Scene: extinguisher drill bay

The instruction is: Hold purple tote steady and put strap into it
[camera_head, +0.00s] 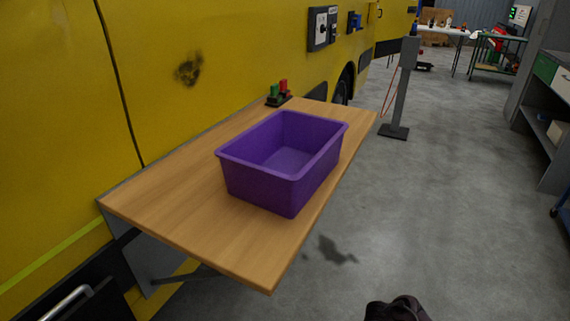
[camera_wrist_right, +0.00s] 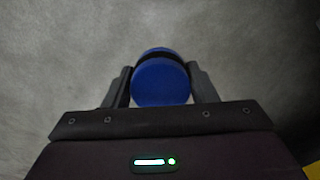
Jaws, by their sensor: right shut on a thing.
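The purple tote (camera_head: 262,184) stands upright on the wooden fold-down table, near its right edge. The part of its inside that I can see is empty; the near walls hide some of its floor. In the right wrist view my right gripper (camera_wrist_right: 160,80) is shut on a blue rounded thing with a dark band, which looks like the rolled strap (camera_wrist_right: 160,86). Grey floor shows behind it, so it is clear of the table. A dark part of my arm shows at the bottom of the head view. My left gripper is not in view, and nothing touches the tote.
The table (camera_head: 180,205) is fixed to the yellow vehicle (camera_head: 60,100) and is bare at its near left. A small stand with green and red pieces (camera_head: 279,94) sits at its far end. A grey post (camera_head: 402,90) stands beyond. The floor to the right is open.

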